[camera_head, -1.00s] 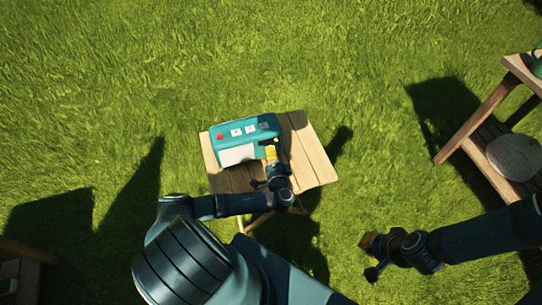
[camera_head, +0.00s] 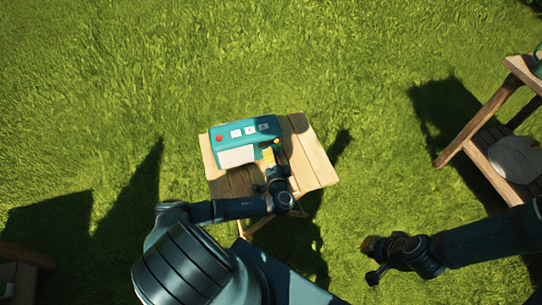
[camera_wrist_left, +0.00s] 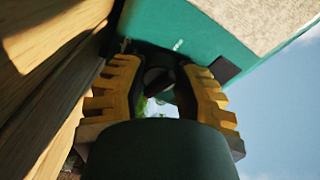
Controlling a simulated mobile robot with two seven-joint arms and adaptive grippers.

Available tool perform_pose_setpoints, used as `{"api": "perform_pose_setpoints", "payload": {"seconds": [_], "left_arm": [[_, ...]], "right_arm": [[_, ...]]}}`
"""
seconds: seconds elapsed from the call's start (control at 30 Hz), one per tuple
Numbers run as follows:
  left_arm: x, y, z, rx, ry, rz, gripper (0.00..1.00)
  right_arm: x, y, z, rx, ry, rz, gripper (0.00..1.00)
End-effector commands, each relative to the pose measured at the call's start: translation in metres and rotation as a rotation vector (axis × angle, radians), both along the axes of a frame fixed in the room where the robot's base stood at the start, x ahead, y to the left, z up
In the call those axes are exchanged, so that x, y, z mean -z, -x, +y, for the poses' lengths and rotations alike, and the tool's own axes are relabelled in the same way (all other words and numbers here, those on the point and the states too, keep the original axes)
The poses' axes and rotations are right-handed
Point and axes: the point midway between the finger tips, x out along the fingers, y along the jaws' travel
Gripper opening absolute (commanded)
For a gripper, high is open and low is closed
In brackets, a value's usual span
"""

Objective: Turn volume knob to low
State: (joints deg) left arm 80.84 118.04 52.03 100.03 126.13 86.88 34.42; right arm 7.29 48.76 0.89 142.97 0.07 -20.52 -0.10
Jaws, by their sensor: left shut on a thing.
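A teal radio (camera_head: 244,138) with a pale front panel, a red button and white squares on top sits on a small wooden table. My left gripper (camera_head: 268,155) is at the radio's front right. In the left wrist view its yellow fingers (camera_wrist_left: 160,85) are closed around a dark round knob (camera_wrist_left: 158,80) on the teal face (camera_wrist_left: 195,38). The knob is mostly shaded and its pointer setting cannot be read. My right gripper (camera_head: 369,247) hangs over the grass at the right, away from the radio; whether its fingers are open is unclear.
The wooden table (camera_head: 316,165) has bare planks to the right of the radio. A wooden stand (camera_head: 480,160) with a round pale item (camera_head: 515,156) is at the far right. Open grass surrounds the table.

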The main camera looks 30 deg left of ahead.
Motion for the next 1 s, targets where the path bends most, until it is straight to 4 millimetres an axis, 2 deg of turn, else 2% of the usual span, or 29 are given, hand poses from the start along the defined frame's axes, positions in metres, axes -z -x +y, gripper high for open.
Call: {"api": "perform_pose_setpoints", "payload": {"seconds": [0.03,0.07,0.1,0.13,0.57,1.0], "left_arm": [[-0.001,0.0,0.0,0.0,-0.001,-0.003,0.0],[-0.001,0.0,0.0,0.0,-0.002,-0.002,0.44],[-0.001,0.0,0.0,0.0,-0.002,-0.002,0.58],[-0.001,0.0,0.0,0.0,-0.002,-0.002,0.67],[0.0,0.005,-0.006,0.002,-0.001,0.001,0.67],[-0.003,0.065,-0.061,0.003,0.0,0.0,0.67]], "right_arm": [[0.0,0.0,0.0,0.0,0.0,0.0,0.0],[0.0,0.0,0.0,0.0,0.0,0.0,0.0],[0.0,0.0,0.0,0.0,0.0,0.0,0.0],[0.0,0.0,0.0,0.0,0.0,0.0,0.0],[0.0,0.0,0.0,0.0,0.0,0.0,0.0],[0.0,0.0,0.0,0.0,0.0,0.0,0.0]]}}
